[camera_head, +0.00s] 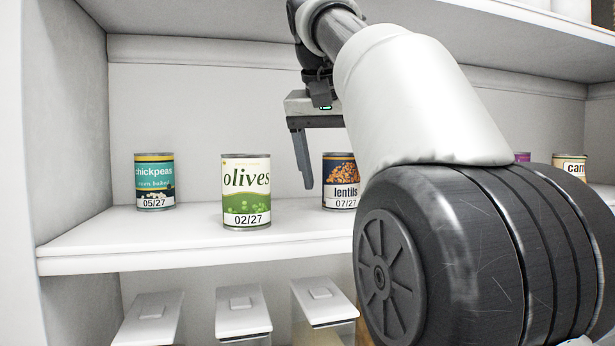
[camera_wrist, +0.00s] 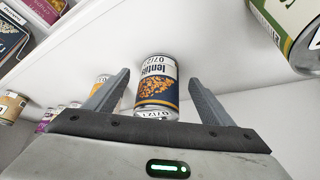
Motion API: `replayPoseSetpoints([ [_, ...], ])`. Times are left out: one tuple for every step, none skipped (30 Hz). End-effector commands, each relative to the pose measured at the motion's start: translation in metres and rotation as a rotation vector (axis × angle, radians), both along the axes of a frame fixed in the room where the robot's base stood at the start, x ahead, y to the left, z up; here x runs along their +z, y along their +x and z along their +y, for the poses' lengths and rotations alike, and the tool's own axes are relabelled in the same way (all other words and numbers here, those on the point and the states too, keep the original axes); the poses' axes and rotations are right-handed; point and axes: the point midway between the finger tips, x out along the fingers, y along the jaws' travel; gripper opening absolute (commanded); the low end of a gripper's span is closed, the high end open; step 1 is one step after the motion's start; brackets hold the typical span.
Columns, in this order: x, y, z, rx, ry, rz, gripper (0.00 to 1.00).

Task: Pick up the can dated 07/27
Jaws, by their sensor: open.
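The lentils can (camera_head: 340,183), dark blue with orange lentils and a white band dated 07/27, stands upright on the middle shelf in the head view. My arm partly hides its right side. In the wrist view the lentils can (camera_wrist: 157,88) appears upside down, between and beyond the two fingers. My gripper (camera_head: 307,188) is open and empty in the head view, its visible finger pointing down at the left of the can. In the wrist view my gripper (camera_wrist: 158,80) has its fingers wide apart on either side of the can, with no visible contact.
An olives can (camera_head: 247,192) dated 02/27 stands left of the lentils, nearer the shelf edge. A chickpeas can (camera_head: 155,182) dated 05/27 stands farther left. Another can (camera_head: 570,169) is at the far right. Lidded containers (camera_head: 244,312) stand on the shelf below.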

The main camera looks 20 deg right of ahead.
Motion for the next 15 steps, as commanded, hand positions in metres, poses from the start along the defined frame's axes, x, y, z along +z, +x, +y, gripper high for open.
replayPoseSetpoints([
  [0.002, 0.008, -0.006, -0.004, 0.0, 0.002, 0.76],
  [0.002, 0.012, -0.009, -0.004, 0.0, 0.002, 0.76],
  [-0.004, 0.015, -0.011, -0.001, 0.0, 0.003, 0.76],
  [-0.009, 0.016, -0.012, -0.001, 0.0, 0.003, 0.76],
  [-0.013, 0.018, -0.013, 0.0, 0.0, 0.002, 0.76],
  [-0.018, 0.02, -0.014, -0.001, 0.0, 0.003, 0.76],
  [-0.02, 0.022, -0.015, 0.0, 0.0, 0.002, 0.76],
  [-0.022, 0.022, -0.016, 0.0, 0.0, 0.002, 0.76],
  [-0.024, 0.023, -0.016, -0.001, 0.0, 0.001, 0.76],
  [-0.025, 0.024, -0.017, -0.001, 0.0, 0.0, 0.76],
  [-0.026, 0.025, -0.017, -0.001, 0.0, 0.0, 0.76],
  [-0.026, 0.025, -0.017, -0.001, 0.0, 0.0, 0.76],
  [-0.026, 0.025, -0.017, -0.001, 0.0, -0.001, 0.76],
  [-0.026, 0.025, -0.017, -0.001, 0.0, -0.001, 0.76],
  [-0.026, 0.025, -0.017, -0.001, 0.0, -0.001, 0.76],
])
